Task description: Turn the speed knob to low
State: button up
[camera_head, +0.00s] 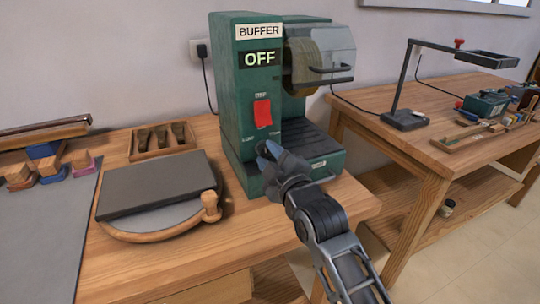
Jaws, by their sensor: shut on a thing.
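The green buffer machine (233,105) stands on the wooden bench, with a "BUFFER" label and a dark display (260,58) reading "OFF". A red switch (263,114) is on its front panel. My gripper (266,153) is at the lower front panel, below the red switch, and is shut on the speed knob. The knob is hidden by the fingers, so its pointer cannot be read. Small lettering lies on the panel just above the fingers, too small to read surely.
A buffing wheel (302,63) sits under a clear guard (330,50) at the machine's upper right. A grey slab (157,184) lies left of the machine, beside a wooden-handled piece (211,207). A second bench (385,138) with a lamp (404,120) stands at right.

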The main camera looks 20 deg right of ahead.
jog(key=n, duration=0.6)
jog(key=shift+n, duration=0.3)
dwell(0.4)
jog(key=o, duration=1)
jog(key=shift+o, duration=0.2)
